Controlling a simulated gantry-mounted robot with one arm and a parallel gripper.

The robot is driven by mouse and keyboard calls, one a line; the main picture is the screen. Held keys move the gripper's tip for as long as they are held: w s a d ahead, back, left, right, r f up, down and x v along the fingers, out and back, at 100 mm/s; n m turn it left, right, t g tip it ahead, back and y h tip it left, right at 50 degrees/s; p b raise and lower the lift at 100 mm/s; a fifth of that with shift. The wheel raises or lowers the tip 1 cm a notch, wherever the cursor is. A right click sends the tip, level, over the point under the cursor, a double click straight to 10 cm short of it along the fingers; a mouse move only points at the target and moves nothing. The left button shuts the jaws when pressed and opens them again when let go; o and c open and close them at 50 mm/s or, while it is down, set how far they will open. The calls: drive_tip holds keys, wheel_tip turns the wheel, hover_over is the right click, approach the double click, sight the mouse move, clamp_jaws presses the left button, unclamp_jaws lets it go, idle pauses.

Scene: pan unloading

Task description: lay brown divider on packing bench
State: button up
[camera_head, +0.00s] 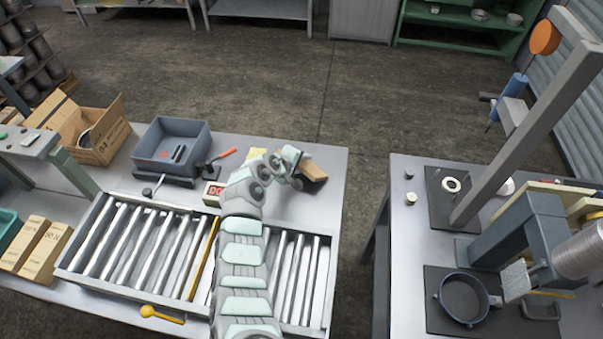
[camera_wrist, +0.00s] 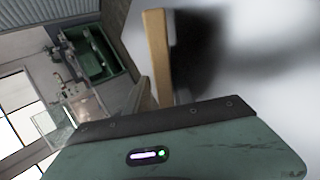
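The brown divider (camera_head: 314,171) is at the end of my gripper (camera_head: 297,172), tilted, over the right part of the pale bench (camera_head: 325,195) with the rollers. In the wrist view the divider (camera_wrist: 157,50) shows nearly edge-on as a narrow tan strip standing out past the green gripper body, with a dark blurred shadow beside it. My gripper seems shut on it; the fingertips are hidden. I cannot tell whether the divider's lower edge touches the bench.
A roller conveyor (camera_head: 138,238) lies along the bench front. A grey bin (camera_head: 172,145), an open carton (camera_head: 98,140) and a red-digit display (camera_head: 213,193) stand to the left. A floor gap (camera_head: 365,230) separates this bench from the right one (camera_head: 408,240), which carries a winding machine.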

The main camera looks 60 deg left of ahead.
drive_tip(key=shift+s+d+r+p, duration=0.15)
drive_tip(key=shift+s+r+p, duration=0.3)
drive_tip(key=shift+p, duration=0.25)
drive_tip(key=p+v, duration=0.6)
drive_tip(key=p, duration=0.1)
drive_tip(key=shift+s+d+r, duration=0.1)
drive_tip(key=shift+s+r, duration=0.05)
drive_tip(key=shift+r, duration=0.15)
drive_tip(key=shift+s+d+f, duration=0.1)
drive_tip(key=shift+s, duration=0.05)
wheel_tip(320, 180, up, 8)
drive_tip(key=s+p, duration=0.2)
drive_tip(key=p, duration=0.6)
drive_tip(key=shift+d, duration=0.5)
drive_tip(key=shift+f, duration=0.1)
